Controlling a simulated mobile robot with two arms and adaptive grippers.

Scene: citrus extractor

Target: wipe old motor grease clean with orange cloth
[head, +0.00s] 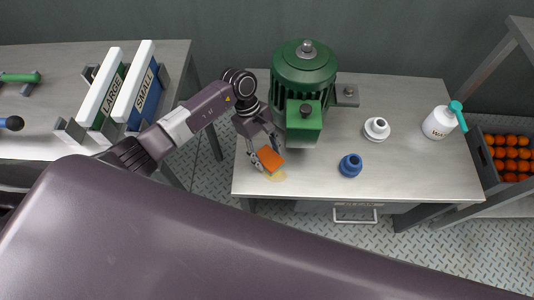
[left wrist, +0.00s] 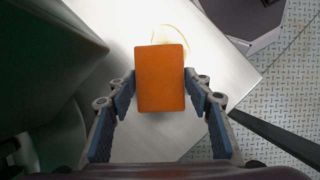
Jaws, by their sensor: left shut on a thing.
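My left gripper (head: 264,158) is shut on the orange cloth (head: 270,159), a folded rectangular block. The cloth also shows in the left wrist view (left wrist: 160,79), between the two blue-padded fingers. A pale yellow grease stain (head: 275,175) lies on the metal bench near its front left corner, just in front of the cloth. In the left wrist view the stain (left wrist: 178,31) shows as a yellowish ring beyond the cloth's far edge. The green motor (head: 305,72) stands behind the gripper on the bench. I cannot tell whether the cloth touches the bench. My right gripper is not in view.
A blue ring part (head: 350,165), a white ring part (head: 376,129) and a white bottle with teal top (head: 438,122) stand on the bench (head: 420,170). A crate of oranges (head: 482,160) is at right. LARGE (head: 101,97) and SMALL (head: 142,88) holders stand on the left table.

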